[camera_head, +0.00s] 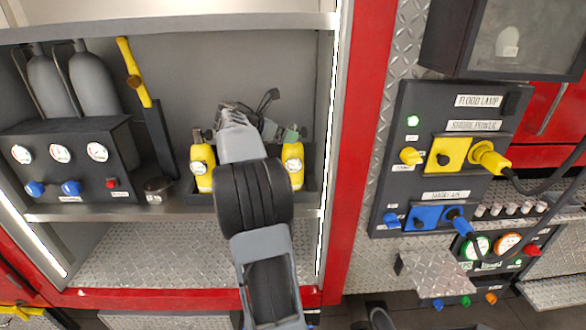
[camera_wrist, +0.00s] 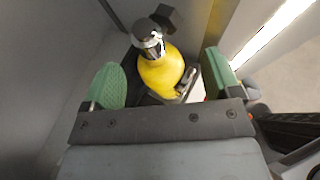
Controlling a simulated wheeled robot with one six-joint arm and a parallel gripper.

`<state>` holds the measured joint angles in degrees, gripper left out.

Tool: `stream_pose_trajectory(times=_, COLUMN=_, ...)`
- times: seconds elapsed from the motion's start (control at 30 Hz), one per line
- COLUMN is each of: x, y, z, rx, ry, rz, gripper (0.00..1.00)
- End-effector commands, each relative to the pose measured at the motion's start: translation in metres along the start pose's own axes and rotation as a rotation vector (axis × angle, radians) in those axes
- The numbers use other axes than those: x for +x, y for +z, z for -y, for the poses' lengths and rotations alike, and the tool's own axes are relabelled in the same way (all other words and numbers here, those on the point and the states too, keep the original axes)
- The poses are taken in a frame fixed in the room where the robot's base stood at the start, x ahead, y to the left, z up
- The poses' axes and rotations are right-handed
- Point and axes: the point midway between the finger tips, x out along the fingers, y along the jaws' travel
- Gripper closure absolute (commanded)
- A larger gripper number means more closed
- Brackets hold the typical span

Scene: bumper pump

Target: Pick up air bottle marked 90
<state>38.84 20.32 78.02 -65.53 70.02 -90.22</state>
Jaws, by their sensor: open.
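A yellow air bottle (camera_wrist: 162,75) with a dark and silver valve stands between the two green fingers of my gripper (camera_wrist: 163,68) in the wrist view. The fingers are open, with visible gaps on both sides of the bottle. In the head view this appears to be the right yellow bottle (camera_head: 293,168), partly hidden by my arm. A second yellow bottle (camera_head: 202,168) stands to the left of my arm. Both have small white labels, but I cannot read which is marked 90. My gripper is mostly hidden behind my wrist in the head view.
The bottles stand in a dark holder on a metal shelf (camera_head: 120,213). Left of them are a gauge box (camera_head: 75,170), grey cylinders (camera_head: 95,82) and a yellow-handled tool (camera_head: 133,72). The compartment's lit right edge (camera_head: 330,120) is close to the right bottle. A control panel (camera_head: 405,205) is farther right.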

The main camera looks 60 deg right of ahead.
Motion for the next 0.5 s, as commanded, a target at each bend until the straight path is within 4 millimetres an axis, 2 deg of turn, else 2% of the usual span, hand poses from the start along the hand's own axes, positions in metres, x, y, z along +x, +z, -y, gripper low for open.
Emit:
stream_pose_trajectory(times=0.3, x=0.041, y=0.003, z=0.001, rx=0.000, ry=-0.004, rz=0.000, gripper=0.16)
stream_pose_trajectory(times=0.5, x=0.049, y=0.003, z=0.001, rx=0.000, ry=-0.001, rz=0.000, gripper=0.16)
